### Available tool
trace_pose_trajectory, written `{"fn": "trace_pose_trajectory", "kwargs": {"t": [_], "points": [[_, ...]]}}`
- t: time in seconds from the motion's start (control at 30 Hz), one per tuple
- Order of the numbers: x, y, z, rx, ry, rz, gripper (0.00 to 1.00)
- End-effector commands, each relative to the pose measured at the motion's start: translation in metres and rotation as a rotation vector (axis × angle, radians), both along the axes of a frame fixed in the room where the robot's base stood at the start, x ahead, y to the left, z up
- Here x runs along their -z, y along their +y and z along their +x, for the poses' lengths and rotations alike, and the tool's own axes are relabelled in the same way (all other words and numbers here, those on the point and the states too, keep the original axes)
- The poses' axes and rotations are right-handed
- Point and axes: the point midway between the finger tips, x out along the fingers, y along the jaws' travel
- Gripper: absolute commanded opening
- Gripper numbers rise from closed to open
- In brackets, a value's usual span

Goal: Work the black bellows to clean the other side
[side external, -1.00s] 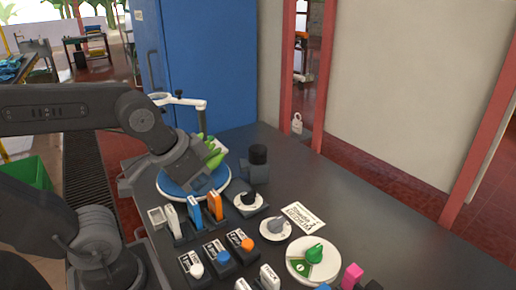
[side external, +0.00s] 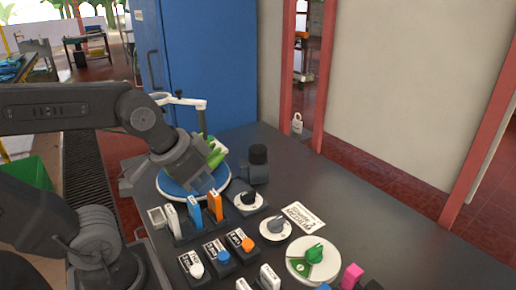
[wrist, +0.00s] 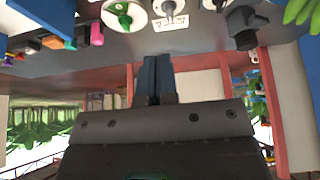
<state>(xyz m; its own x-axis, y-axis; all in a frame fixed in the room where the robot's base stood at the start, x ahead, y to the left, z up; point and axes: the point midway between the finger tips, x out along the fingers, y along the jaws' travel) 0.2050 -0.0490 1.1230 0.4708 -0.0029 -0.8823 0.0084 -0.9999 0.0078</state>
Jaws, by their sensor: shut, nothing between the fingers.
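The black bellows (side external: 258,156) appears to be the dark rounded piece on a dark block at the back of the table, right of the blue disc. A similar dark piece shows in the wrist view (wrist: 240,22). My gripper (wrist: 153,62) is shut and empty, its two fingers side by side. In the side view it hangs over the blue disc (side external: 168,188), left of the bellows and apart from it. Its fingertips are hard to make out there. Green stems (side external: 216,152) hang just behind my wrist, partly hidden by it.
A white stand arm (side external: 187,102) rises behind my wrist. Orange (side external: 215,205) and white upright levers stand in front of the disc. Knobs, including a green one (side external: 314,253), and a pink block (side external: 351,275) fill the table's near part. The right side is clear.

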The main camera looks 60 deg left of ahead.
Motion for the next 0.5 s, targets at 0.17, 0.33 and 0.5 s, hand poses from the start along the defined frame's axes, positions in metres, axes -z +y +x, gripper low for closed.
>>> {"fn": "trace_pose_trajectory", "kwargs": {"t": [0.17, 0.33, 0.5], "points": [[-0.009, 0.002, 0.024, -0.118, 0.028, -0.102, 0.00], [-0.023, 0.014, 0.074, -0.359, 0.071, -0.309, 0.00], [-0.031, 0.042, 0.133, -0.632, 0.105, -0.538, 0.00]]}}
